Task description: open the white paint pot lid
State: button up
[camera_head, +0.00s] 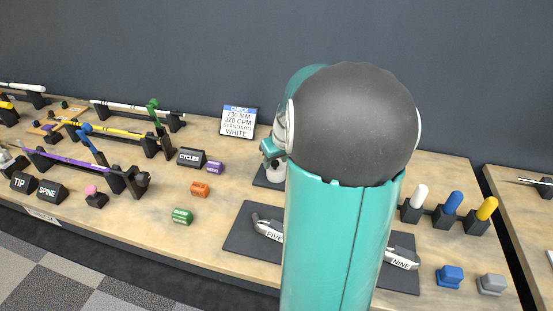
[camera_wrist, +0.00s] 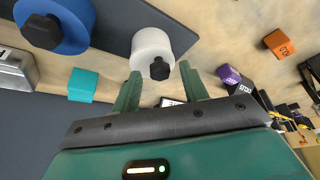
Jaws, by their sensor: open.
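The white paint pot (camera_wrist: 148,45) shows in the wrist view as a white cylinder, with a black knob (camera_wrist: 159,69) on its lid. My gripper (camera_wrist: 160,72) is open. Its two green fingers stand on either side of the knob in the picture, and I see no contact with it. In the head view, my gripper (camera_head: 271,155) is just above a white pot (camera_head: 277,173) at the back of the table. My own arm hides part of that pot and whatever lies behind it.
A blue pot (camera_wrist: 72,15) with a black knob stands beside the white one on a dark mat (camera_wrist: 115,30). A teal block (camera_wrist: 82,84) and a purple block (camera_wrist: 228,74) are nearby. A specification sign (camera_head: 238,121) stands at the back.

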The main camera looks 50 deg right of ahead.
aim_at(280, 162)
jog(key=shift+c, duration=0.4)
grip_shut()
jog(key=shift+w+d+r+g+y, duration=0.2)
jog(key=shift+d+r+g+y, duration=0.2)
jog(key=shift+y, duration=0.25)
jog(key=shift+w+d+r+g+y, duration=0.25)
jog(key=shift+d+g+y, duration=0.1)
jog(key=shift+y, duration=0.3)
jog(key=d+y, duration=0.1)
jog(key=w+d+r+g+y, duration=0.1)
jog(key=y, duration=0.1)
jog(key=shift+m+g, duration=0.25)
jog(key=shift+m, duration=0.15)
jog(key=shift+w+d+m+g+y, duration=0.15)
jog(key=shift+w+d+g+y, duration=0.2)
jog(key=shift+d+y, duration=0.45)
jog(key=shift+w+d+m+g+y, duration=0.2)
jog(key=shift+d+g+y, duration=0.2)
jog(key=shift+y, duration=0.65)
jog(key=shift+w+d+m+g+y, duration=0.15)
jog(key=shift+w+d+g+y, duration=0.25)
jog(key=shift+y, duration=0.55)
jog(key=shift+s+d, duration=0.1)
jog(key=shift+d, duration=0.1)
